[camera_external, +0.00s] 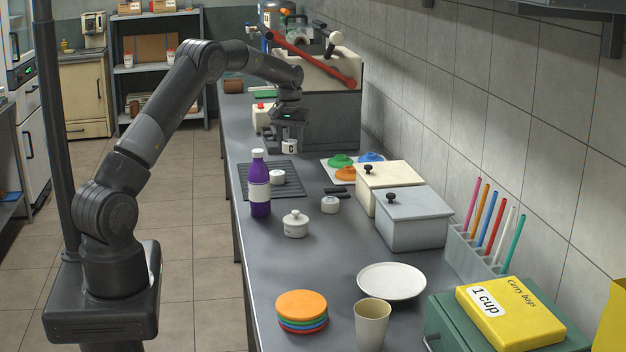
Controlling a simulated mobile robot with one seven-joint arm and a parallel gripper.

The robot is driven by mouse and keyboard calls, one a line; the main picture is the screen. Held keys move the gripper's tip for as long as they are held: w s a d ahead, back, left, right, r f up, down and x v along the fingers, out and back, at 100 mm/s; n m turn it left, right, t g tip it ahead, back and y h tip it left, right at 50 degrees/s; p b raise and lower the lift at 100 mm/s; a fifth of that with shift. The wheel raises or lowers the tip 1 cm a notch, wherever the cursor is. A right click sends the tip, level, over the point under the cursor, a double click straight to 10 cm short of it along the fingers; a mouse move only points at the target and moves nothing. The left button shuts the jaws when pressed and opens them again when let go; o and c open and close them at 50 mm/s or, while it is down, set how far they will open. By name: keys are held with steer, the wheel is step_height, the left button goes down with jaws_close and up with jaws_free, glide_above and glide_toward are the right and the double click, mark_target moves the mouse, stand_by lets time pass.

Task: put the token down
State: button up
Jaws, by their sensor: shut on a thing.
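My gripper (289,139) points down over the far part of the counter, shut on a small white token (290,147) with a dark letter like a C on its side. The token hangs above the far right end of the dark ribbed mat (254,184). A similar white token (277,177) rests on the mat, below and left of the held one in the picture. Another white token (330,204) stands on the bare counter right of the purple bottle. The exact gap under the held token is hard to judge.
A purple bottle (260,198) stands upright at the mat's near edge. A white lidded pot (295,225) is nearer. Right of the mat are a tray with green, blue and orange pieces (345,173) and two lidded boxes (411,218). The press with its red lever (318,62) stands behind.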

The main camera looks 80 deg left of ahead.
steer(key=shift+n, duration=0.3)
steer(key=s+a+f, duration=0.2)
steer(key=a, duration=0.2)
steer(key=s+a+f, duration=0.1)
steer(key=a+f, duration=0.2)
steer(key=a, duration=0.1)
steer(key=s+a+f, duration=0.2)
steer(key=a, duration=0.3)
steer(key=shift+s+f, duration=0.15)
steer(key=shift+s, duration=0.2)
steer(key=shift+f, duration=1.9)
steer(key=shift+f, duration=0.2)
steer(key=o, duration=1)
steer(key=shift+r, duration=0.15)
step_height(320, 180, up, 12)
steer(key=shift+r, duration=0.1)
